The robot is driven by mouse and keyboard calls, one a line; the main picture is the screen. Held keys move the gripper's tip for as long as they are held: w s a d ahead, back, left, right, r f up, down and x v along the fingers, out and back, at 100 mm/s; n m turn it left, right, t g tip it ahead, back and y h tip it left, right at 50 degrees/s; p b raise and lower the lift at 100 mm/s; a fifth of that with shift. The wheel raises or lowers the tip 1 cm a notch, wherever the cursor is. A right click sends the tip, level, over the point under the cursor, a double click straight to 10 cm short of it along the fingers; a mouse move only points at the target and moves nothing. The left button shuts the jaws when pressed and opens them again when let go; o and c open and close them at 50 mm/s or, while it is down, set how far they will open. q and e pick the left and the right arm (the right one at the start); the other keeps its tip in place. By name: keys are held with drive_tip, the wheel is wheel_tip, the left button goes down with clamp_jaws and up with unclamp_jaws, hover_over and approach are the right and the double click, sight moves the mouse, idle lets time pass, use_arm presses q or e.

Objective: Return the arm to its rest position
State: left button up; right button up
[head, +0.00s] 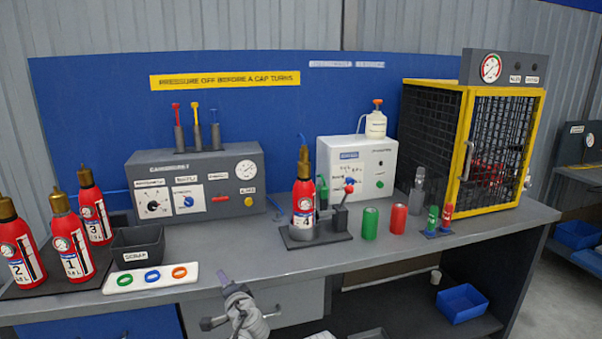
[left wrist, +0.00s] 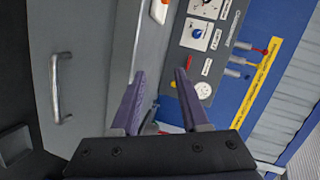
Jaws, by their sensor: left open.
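My left arm shows at the bottom middle of the head view. Its gripper (head: 223,278) is in front of the bench's front edge, right of the white ring tray (head: 150,278). In the left wrist view the gripper's two purple fingers (left wrist: 162,85) stand apart with nothing between them. The fingers point toward the bench and the grey control console (left wrist: 207,60). My right gripper is not in view.
The bench (head: 395,250) holds red extinguishers (head: 75,250) at left, extinguisher 4 (head: 304,205) on a stand, a green can (head: 370,223), a red can (head: 398,220) and a yellow-framed cage (head: 461,150). A drawer handle (left wrist: 60,88) shows in the left wrist view.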

use_arm(q)
drive_tip(key=s+d+f+n+g+h, duration=0.2)
drive_tip(key=s+d+f+n+g, duration=0.25)
drive_tip(key=s+f+g, duration=0.45)
drive_tip(key=s+d+f+g+h, duration=0.2)
drive_tip(key=s+d+f, duration=0.25)
drive_tip(key=s, duration=0.35)
drive_tip(key=s+d+f+g+h, duration=0.25)
drive_tip(key=s+d, duration=0.25)
drive_tip(key=s, duration=0.3)
wheel_tip(320, 180, up, 13)
drive_tip(key=p, duration=1.3)
drive_tip(key=shift+d+f+n+p, duration=0.15)
drive_tip(key=shift+n+p, duration=0.15)
drive_tip(key=shift+n, duration=0.15)
drive_tip(key=shift+w+d+y, duration=0.1)
drive_tip(key=shift+d+y, duration=0.05)
drive_tip(key=shift+y, duration=0.1)
